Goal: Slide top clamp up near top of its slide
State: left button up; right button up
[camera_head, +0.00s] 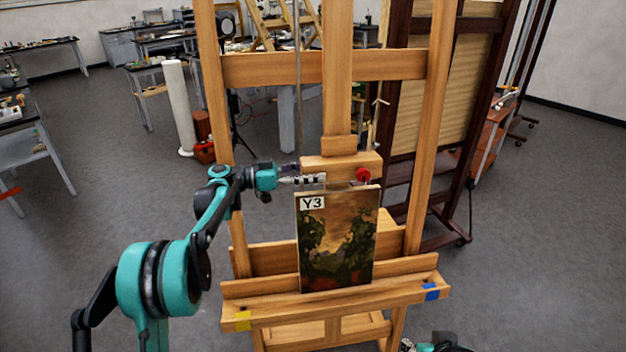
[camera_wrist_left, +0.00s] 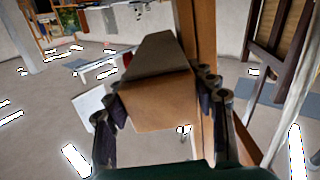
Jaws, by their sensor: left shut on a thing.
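The top clamp (camera_head: 342,164) is a light wooden block with a red knob (camera_head: 362,175) on the easel's central mast (camera_head: 337,90). It sits low on the mast, right at the upper edge of a dark landscape painting (camera_head: 337,245) labelled Y3; I cannot tell whether they touch. My left gripper (camera_head: 312,180) reaches in from the left and is shut on the clamp's left end. In the left wrist view, the clamp's wooden end (camera_wrist_left: 160,108) lies between the two fingers (camera_wrist_left: 162,100). My right gripper (camera_head: 408,345) is only partly in view at the bottom edge; its fingers are unclear.
The easel's upper crossbar (camera_head: 265,68) spans behind the mast, well above the clamp. The lower ledge (camera_head: 330,305), with yellow and blue tape, supports the painting. A dark easel (camera_head: 408,150) stands behind at right. Open floor lies on both sides.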

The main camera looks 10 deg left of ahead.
pick_arm(q)
jog(key=r+p, duration=0.1)
jog(key=r, duration=0.2)
jog(key=w+r+p, duration=0.1)
jog(key=r+p, duration=0.1)
jog(key=r, duration=0.2)
jog(key=r+p, duration=0.1)
jog(key=r, duration=0.2)
jog(key=shift+w+a+r+p, duration=0.2)
jog(key=shift+w+p, duration=0.05)
jog(key=shift+p, duration=0.15)
jog(key=o, duration=1.7)
jog(key=shift+f, duration=0.1)
jog(key=v, duration=1.2)
